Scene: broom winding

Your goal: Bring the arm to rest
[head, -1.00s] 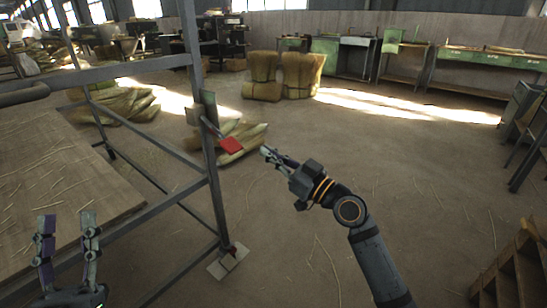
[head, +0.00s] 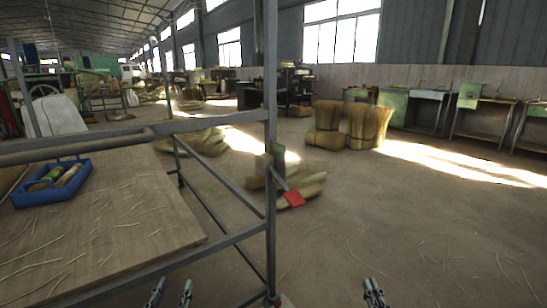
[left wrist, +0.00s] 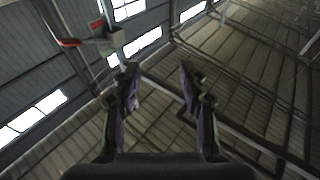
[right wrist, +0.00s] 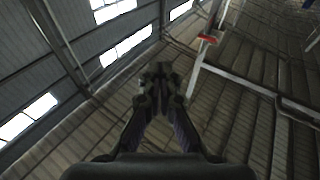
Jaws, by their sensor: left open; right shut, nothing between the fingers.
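My left gripper (head: 171,292) shows only its fingertips at the bottom edge of the head view, in front of the table. In the left wrist view its two fingers (left wrist: 158,88) stand apart with nothing between them, against the roof. My right gripper (head: 374,292) shows its fingertips at the bottom edge of the head view, right of the frame post. In the right wrist view its fingers (right wrist: 159,75) meet at the tips and hold nothing. The rest of both arms is out of the head view.
A wooden table (head: 110,225) in a grey metal frame (head: 270,130) stands at the left, with a blue tray (head: 50,183) on it. Straw bundles (head: 350,125) stand farther back.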

